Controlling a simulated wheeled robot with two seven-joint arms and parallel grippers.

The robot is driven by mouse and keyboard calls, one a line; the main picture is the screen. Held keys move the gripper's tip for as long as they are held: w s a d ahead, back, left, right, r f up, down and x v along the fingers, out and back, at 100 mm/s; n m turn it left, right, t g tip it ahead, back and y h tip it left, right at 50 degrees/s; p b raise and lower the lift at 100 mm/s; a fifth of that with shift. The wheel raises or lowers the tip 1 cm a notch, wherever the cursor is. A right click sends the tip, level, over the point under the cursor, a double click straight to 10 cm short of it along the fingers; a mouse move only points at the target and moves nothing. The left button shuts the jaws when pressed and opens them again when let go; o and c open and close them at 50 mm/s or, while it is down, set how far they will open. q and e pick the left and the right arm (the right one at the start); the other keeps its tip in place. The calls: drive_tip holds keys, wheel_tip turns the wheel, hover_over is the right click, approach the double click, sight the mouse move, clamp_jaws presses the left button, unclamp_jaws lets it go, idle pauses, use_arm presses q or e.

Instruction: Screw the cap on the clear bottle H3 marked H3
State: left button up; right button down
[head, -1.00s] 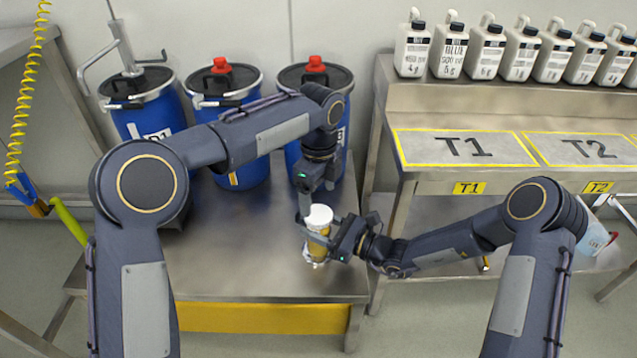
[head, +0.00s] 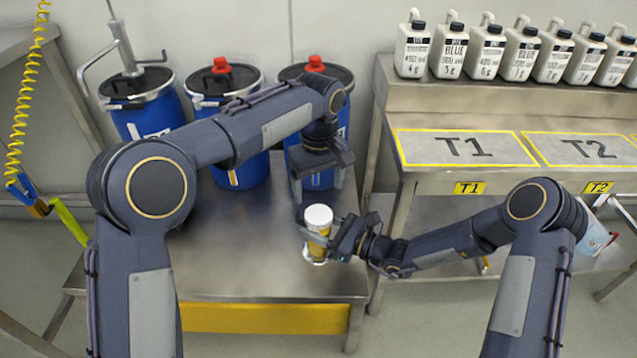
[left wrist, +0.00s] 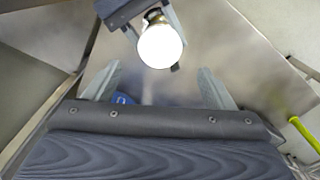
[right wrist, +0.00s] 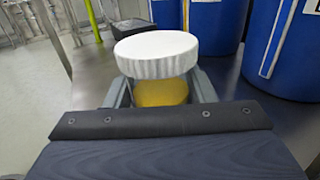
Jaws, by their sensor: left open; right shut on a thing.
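The clear bottle (head: 318,253) with yellow-amber contents stands upright on the steel table, held in my right gripper (head: 321,239). A white ribbed cap (head: 319,215) sits on top of it. In the right wrist view the cap (right wrist: 158,55) looks level above the yellow bottle (right wrist: 160,93); whether it is tight cannot be told. The H3 mark is not readable. My left gripper (head: 318,188) is open and empty, above and behind the cap, apart from it. In the left wrist view the cap (left wrist: 161,46) lies beyond the open fingers.
Several blue drums (head: 238,165) stand along the back of the steel table (head: 235,265). To the right is a bench with marked areas T1 (head: 465,148) and T2 (head: 585,150), and a shelf of white jugs (head: 487,50). The table's front left is clear.

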sight(319, 214)
use_arm(q)
drive_tip(key=n, duration=0.3)
drive_tip(key=shift+r+n, duration=0.15)
drive_tip(key=shift+n, duration=0.15)
drive_tip(key=shift+f, duration=4.05)
